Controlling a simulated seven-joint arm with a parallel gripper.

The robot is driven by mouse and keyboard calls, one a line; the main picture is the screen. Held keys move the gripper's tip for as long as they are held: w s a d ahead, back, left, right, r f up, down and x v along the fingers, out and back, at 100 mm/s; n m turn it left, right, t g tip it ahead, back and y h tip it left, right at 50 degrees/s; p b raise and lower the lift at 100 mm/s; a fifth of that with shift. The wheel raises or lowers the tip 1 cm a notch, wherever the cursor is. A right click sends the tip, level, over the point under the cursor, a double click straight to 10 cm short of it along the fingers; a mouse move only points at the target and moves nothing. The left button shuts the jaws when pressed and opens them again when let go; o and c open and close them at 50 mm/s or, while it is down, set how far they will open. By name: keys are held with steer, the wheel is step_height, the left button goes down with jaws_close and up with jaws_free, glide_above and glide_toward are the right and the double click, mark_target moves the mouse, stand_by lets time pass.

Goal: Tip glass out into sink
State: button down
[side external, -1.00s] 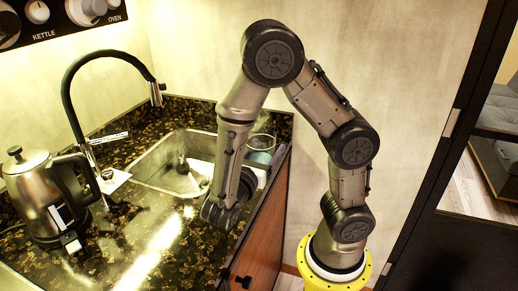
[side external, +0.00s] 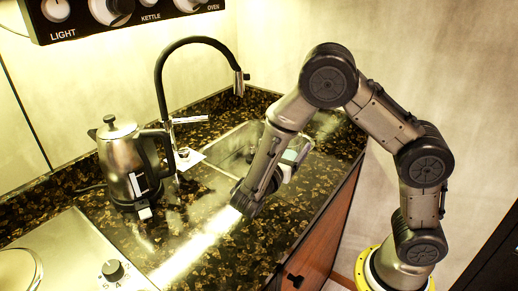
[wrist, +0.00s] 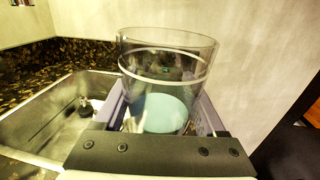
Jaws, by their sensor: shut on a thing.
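The clear glass (wrist: 165,70) stands roughly upright between the fingers of my gripper (wrist: 162,112) in the wrist view, with a pale blue-green patch low inside it. My gripper is shut on the glass. In the side external view my gripper (side external: 292,152) is partly hidden behind my arm, and the glass is hard to make out there. The steel sink (wrist: 45,118) lies to the left of the glass in the wrist view. It also shows in the side external view (side external: 222,158), partly covered by my arm. The glass looks beside the basin's right side.
A black tap (side external: 160,85) arches behind the sink. A steel kettle (side external: 122,165) stands on the dark speckled counter (side external: 290,222) at left. A hob (side external: 75,260) is at front left. A wall rises behind and to the right.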

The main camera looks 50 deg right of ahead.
steer(key=w+d+f, duration=0.4)
steer(key=w+d, duration=0.2)
steer(key=w, duration=0.2)
steer(key=d+f+m+g, duration=0.2)
steer(key=d+f, duration=0.2)
steer(key=d, duration=0.4)
steer(key=shift+s+d+f+g, duration=0.2)
steer(key=shift+s+g, duration=0.2)
steer(key=shift+s, duration=0.05)
steer(key=shift+w+r+n, duration=0.1)
steer(key=shift+w+n, duration=0.05)
steer(key=shift+n, duration=0.15)
steer(key=shift+w+d+f+n, duration=0.1)
steer(key=shift+w+n, duration=0.5)
steer(key=shift+n, duration=0.75)
steer(key=shift+w+a+f+n, duration=0.15)
steer(key=shift+w+n, duration=0.45)
steer(key=shift+n, duration=0.8)
steer(key=shift+w+d+f+n, duration=0.15)
steer(key=shift+w+n, duration=0.45)
steer(key=shift+n, duration=0.75)
steer(key=shift+r, duration=0.15)
steer(key=shift+s+f+n, duration=0.1)
steer(key=shift+f+n, duration=0.2)
steer(key=shift+n, duration=0.7)
steer(key=shift+f+n, duration=0.25)
steer(key=shift+n, duration=0.75)
